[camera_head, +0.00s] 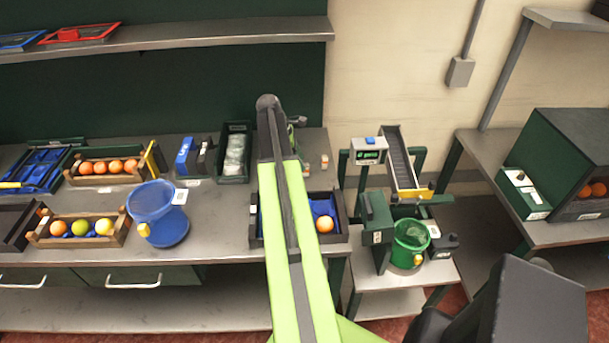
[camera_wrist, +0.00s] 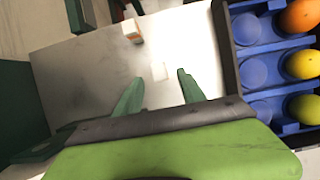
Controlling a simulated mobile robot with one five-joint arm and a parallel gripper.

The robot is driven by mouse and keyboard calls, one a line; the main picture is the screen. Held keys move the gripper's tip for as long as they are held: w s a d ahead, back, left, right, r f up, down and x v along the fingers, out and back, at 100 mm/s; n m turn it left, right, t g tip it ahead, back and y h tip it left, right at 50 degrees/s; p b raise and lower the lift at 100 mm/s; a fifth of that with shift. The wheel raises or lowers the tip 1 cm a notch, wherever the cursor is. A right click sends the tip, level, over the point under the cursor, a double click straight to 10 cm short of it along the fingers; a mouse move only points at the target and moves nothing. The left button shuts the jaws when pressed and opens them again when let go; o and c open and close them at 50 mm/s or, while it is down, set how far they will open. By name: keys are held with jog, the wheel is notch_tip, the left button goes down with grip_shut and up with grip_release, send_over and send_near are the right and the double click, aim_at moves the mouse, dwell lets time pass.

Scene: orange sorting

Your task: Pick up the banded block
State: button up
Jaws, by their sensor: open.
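A small pale block with an orange-brown face (camera_wrist: 132,30), which may be the banded block, stands on the grey worktop near the top of the wrist view. My gripper (camera_wrist: 160,76) is open and empty, its two green fingers pointing toward the worktop. The block lies beyond the fingertips and a little left, apart from them. In the head view, two small orange-and-white items (camera_head: 324,161) (camera_head: 306,171) sit right of my arm; the band is too small to make out. My arm hides the gripper there.
A dark tray with blue cups (camera_wrist: 228,62) holding round fruit stands close right of my fingers. A dark green bin (camera_head: 234,152) stands left of my arm. A blue bucket (camera_head: 152,198) and fruit crates stand farther left. A conveyor (camera_head: 400,158) and green bucket (camera_head: 411,243) are right.

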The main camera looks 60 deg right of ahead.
jog(key=b+x, duration=0.3)
jog(key=x, duration=0.2)
jog(key=shift+s+b, duration=0.15)
jog(key=shift+b, duration=0.25)
jog(key=shift+r, duration=0.25)
grip_shut()
